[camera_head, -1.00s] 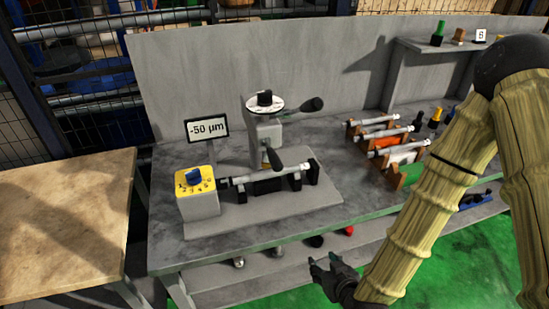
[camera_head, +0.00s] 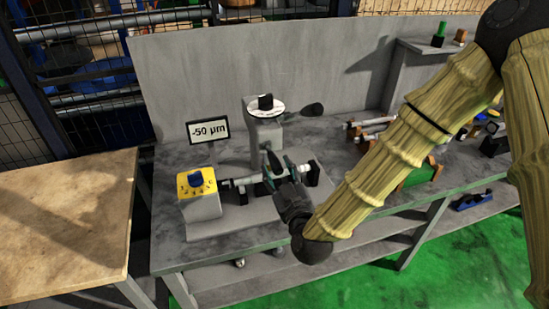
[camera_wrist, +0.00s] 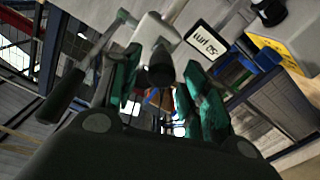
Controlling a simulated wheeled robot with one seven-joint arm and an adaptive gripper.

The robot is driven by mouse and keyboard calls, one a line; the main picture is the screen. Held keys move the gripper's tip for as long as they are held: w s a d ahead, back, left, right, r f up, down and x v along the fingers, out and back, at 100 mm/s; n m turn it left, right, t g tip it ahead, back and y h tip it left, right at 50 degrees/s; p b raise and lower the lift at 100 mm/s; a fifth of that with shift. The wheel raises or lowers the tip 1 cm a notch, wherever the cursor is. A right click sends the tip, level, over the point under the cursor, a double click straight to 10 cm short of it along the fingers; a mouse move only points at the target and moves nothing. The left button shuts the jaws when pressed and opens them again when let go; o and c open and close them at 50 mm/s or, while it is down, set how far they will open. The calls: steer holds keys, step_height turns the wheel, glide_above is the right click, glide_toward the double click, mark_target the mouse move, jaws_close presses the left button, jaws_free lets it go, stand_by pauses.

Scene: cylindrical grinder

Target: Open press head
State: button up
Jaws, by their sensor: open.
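The press head (camera_head: 266,128) is a grey upright block with a white dial and black knob on top, standing on the grinder's base. A lever with a black handle (camera_head: 312,110) sticks out to its right; this handle also shows at the left of the wrist view (camera_wrist: 62,98). A second black-ended handle (camera_head: 272,160) points forward, low on the head. My gripper (camera_head: 279,170) is open at this front handle. In the wrist view its end (camera_wrist: 160,70) shows between the teal fingers of my gripper (camera_wrist: 158,80). I cannot tell whether the fingers touch it.
A yellow-topped control box (camera_head: 197,190) with a blue knob stands left of the shaft, below a "-50 µm" display (camera_head: 208,130). Racked shafts (camera_head: 370,125) lie right, partly behind my arm. A wooden table (camera_head: 60,220) is at left.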

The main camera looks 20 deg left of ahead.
mark_target(271, 154)
steer(key=shift+p+x, duration=0.6)
steer(key=shift+x, duration=1.5)
jaws_close()
